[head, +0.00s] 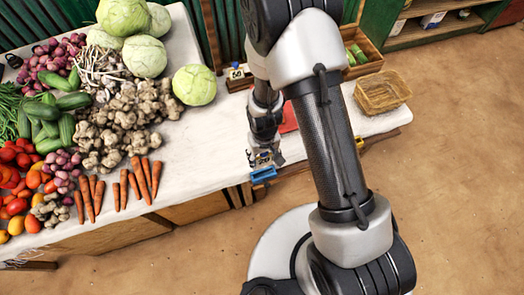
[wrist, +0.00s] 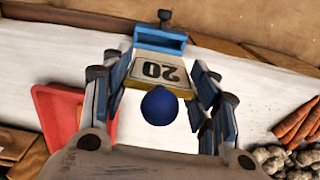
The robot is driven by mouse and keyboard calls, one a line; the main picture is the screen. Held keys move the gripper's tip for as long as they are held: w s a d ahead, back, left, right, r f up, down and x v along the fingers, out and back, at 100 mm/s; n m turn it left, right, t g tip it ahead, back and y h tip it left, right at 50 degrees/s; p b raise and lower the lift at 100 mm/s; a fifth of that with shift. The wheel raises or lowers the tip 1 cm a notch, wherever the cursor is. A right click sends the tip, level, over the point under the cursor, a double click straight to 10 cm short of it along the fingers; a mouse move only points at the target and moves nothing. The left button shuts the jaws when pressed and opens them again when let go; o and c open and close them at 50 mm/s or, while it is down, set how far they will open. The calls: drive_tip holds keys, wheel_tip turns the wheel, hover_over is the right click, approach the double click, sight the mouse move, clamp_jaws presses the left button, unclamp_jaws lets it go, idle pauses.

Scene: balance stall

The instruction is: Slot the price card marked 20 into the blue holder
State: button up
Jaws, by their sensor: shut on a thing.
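The price card (wrist: 158,69) is pale with a yellow edge and a dark 20, upside down in the wrist view. A round blue knob (wrist: 160,106) shows at its near edge. My gripper (wrist: 161,84) is shut on the card, with a finger on each side. The blue holder (wrist: 160,40) lies just beyond the card. In the head view the holder (head: 263,174) is at the table's front edge, just below my gripper (head: 265,158). The card's far edge meets or overlaps the holder in the picture; I cannot tell whether it is in the slot.
A red flat thing (wrist: 57,112) lies left of my gripper in the wrist view. Carrots (head: 147,178), ginger and other vegetables cover the left of the white-topped table (head: 205,145). A wicker basket (head: 382,92) stands right.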

sight(263, 164)
drive_tip(key=shift+f+b, duration=1.9)
drive_tip(key=shift+f, duration=1.05)
drive_tip(key=shift+f, duration=0.15)
drive_tip(key=shift+f+b, duration=1.25)
drive_tip(key=shift+f, duration=0.05)
drive_tip(key=shift+f, duration=0.1)
drive_tip(key=f+b, duration=0.1)
drive_tip(key=b, duration=0.2)
drive_tip(key=shift+f, duration=0.15)
